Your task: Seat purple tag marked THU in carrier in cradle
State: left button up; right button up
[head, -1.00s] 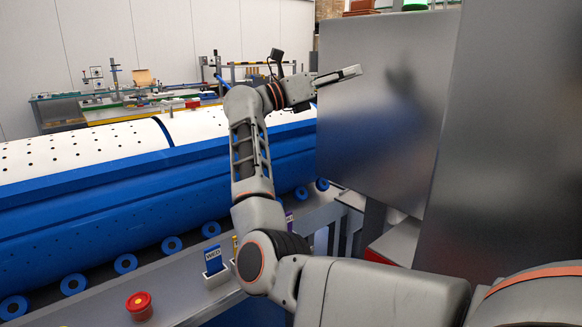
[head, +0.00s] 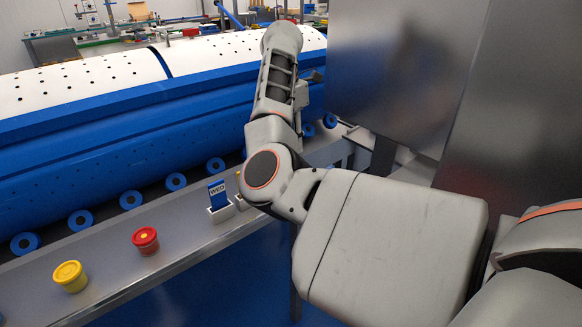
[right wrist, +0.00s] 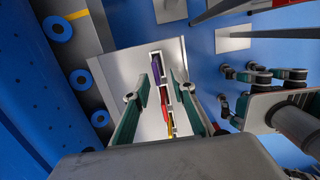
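In the right wrist view a purple tag (right wrist: 156,67) stands in a row of small white holders, seen from above; its marking cannot be read. My right gripper (right wrist: 160,83) is open, its two fingers on either side of this row and above it, empty. In the head view the right gripper is hidden behind its own arm. At the right of the wrist view is what looks like my left gripper (right wrist: 262,85); whether it is open is unclear. I cannot make out the carrier or its cradle for certain.
A red tag (right wrist: 164,100) and a yellow tag (right wrist: 169,126) share the row with the purple one. A blue WED tag (head: 217,193) stands in a white holder.

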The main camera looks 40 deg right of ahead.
jog(key=f+b, duration=0.2)
jog(key=f, duration=0.1)
jog(key=f+b, duration=0.1)
jog(key=f, duration=0.1)
jog(key=shift+w+d, duration=0.35)
jog(key=shift+w, duration=0.05)
jog(key=shift+s+r, duration=0.1)
jog(key=shift+r, duration=0.25)
grip_shut()
jog(key=shift+f, duration=0.1)
